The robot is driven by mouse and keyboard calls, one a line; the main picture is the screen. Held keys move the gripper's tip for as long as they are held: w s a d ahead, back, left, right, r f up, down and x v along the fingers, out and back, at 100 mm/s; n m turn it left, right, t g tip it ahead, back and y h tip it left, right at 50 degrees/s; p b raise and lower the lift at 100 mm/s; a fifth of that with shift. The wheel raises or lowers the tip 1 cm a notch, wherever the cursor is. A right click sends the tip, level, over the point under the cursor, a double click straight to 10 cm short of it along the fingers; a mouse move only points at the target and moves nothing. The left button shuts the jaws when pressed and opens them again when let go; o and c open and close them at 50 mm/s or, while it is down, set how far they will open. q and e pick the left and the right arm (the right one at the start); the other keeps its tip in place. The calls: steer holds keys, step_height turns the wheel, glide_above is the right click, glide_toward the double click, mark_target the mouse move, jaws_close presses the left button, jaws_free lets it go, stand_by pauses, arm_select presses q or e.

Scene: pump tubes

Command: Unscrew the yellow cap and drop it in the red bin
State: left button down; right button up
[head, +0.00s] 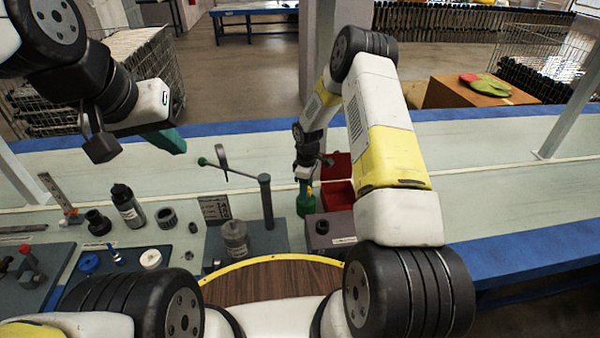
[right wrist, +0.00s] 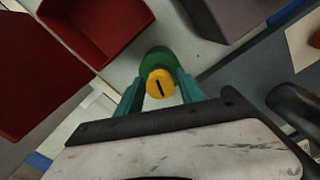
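The yellow cap (right wrist: 160,84) sits on top of a green bottle (right wrist: 155,62), which stands upright on the bench. In the head view the green bottle (head: 305,205) is left of the open red bin (head: 339,194), with the cap (head: 309,190) partly visible. My right gripper (right wrist: 159,80) points down over the bottle, its two teal fingers apart, one on each side of the cap. Any contact is too fine to make out. The red bin (right wrist: 95,28) also shows in the right wrist view. My left gripper (head: 166,141) hangs empty-looking above the bench, far left of the bottle.
A grey box (head: 330,232) stands just in front of the bottle. A dark post with a green-knobbed lever (head: 266,200) is to the left. A black bottle (head: 128,207), a grey jar (head: 235,239) and small fittings cover the left bench. The right bench is clear.

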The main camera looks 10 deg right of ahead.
stand_by(0.3)
steer(key=m, duration=0.4)
steer(key=shift+m, duration=0.3)
steer(key=m, duration=0.8)
steer(key=shift+m, duration=0.3)
steer(key=m, duration=0.5)
jaws_close()
steer(key=n, duration=0.3)
